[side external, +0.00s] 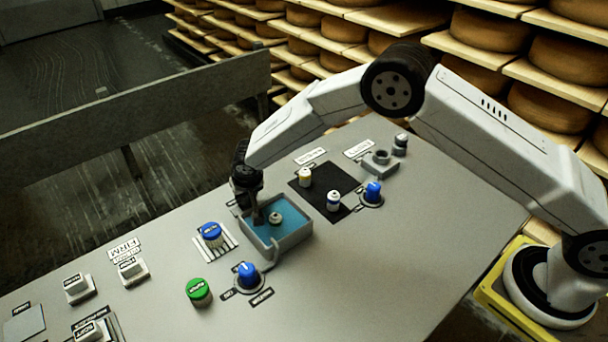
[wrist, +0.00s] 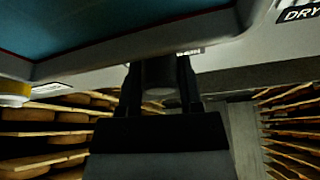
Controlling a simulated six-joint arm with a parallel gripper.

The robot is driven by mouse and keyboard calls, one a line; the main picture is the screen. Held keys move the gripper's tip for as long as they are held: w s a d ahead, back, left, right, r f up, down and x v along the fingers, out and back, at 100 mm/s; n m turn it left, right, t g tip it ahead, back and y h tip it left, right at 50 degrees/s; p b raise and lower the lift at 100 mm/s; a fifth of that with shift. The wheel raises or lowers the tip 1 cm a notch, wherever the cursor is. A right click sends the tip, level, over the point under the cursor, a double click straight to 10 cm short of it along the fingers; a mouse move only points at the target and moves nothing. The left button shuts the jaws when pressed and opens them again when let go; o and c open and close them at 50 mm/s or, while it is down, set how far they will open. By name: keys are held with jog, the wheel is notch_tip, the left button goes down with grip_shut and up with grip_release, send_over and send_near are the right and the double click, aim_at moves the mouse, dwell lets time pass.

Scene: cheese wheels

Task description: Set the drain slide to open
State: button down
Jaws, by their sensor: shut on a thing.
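My gripper (side external: 257,218) points down at the left wall of the basin (side external: 291,243), which holds blue liquid. In the wrist view, my gripper (wrist: 160,75) is shut with a dark grey, rounded piece (wrist: 158,76) between its fingers, just outside the basin's rim (wrist: 150,43). This piece appears to be the drain slide's handle. The slide's track and any open mark are hidden in both views, so I cannot tell its setting. A small grey round part (side external: 275,217) shows inside the basin, right beside my fingers.
A blue knob (side external: 211,231) on a striped plate, a blue dial (side external: 248,272) and a green button (side external: 199,290) stand close to the basin. Two small jars (side external: 305,176) (side external: 333,200) sit on a black mat (side external: 322,179). Another blue dial (side external: 372,192) is right of them.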

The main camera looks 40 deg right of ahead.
jog(key=shift+a, duration=0.75)
jog(key=shift+c, duration=1.3)
grip_release()
jog(key=shift+r, duration=0.1)
jog(key=v, duration=0.7)
jog(key=shift+s+r, duration=0.2)
jog(key=shift+r, duration=0.05)
